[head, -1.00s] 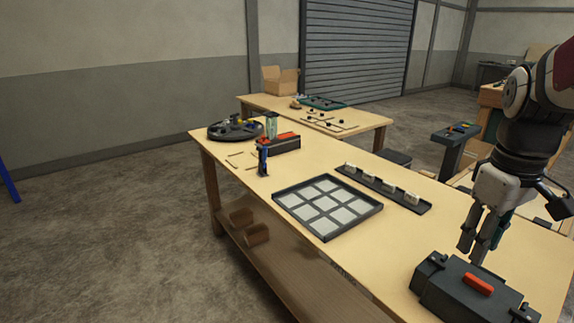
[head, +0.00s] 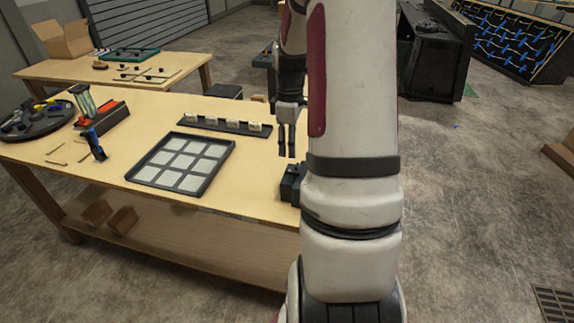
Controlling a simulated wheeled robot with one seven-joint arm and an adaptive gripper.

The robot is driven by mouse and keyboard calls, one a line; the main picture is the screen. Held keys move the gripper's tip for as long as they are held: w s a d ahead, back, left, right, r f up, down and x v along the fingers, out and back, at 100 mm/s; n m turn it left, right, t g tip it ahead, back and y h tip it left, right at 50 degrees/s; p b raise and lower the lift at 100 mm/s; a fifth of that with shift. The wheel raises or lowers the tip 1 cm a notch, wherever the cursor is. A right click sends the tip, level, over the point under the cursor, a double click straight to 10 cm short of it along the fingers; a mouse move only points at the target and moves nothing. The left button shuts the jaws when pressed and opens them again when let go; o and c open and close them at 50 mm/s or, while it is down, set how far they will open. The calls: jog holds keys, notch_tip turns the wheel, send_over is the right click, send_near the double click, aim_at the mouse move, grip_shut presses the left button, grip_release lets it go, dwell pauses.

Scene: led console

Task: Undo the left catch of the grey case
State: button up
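The dark grey case (head: 290,186) is on the right part of the near workbench. Only its left end shows beside my arm; the rest, with the red handle, is hidden behind my arm. A dark block, likely a catch, shows at this visible end, but its state is too small to tell. My gripper (head: 287,154) hangs fingers down just above the case's visible end. The fingers look close together, with a narrow gap between them, and I see nothing held. Whether they touch the case is unclear.
My arm blocks the right of the bench (head: 240,160). A tray of pale squares (head: 184,163) lies left of the case, and a dark rail with white blocks (head: 225,125) behind it. A red-topped box (head: 103,118) and a round dark tray (head: 35,119) stand farther left.

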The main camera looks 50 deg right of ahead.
aim_at(290, 170)
notch_tip(290, 170, down, 8)
jog(key=shift+f, duration=0.1)
dwell(0.4)
grip_shut()
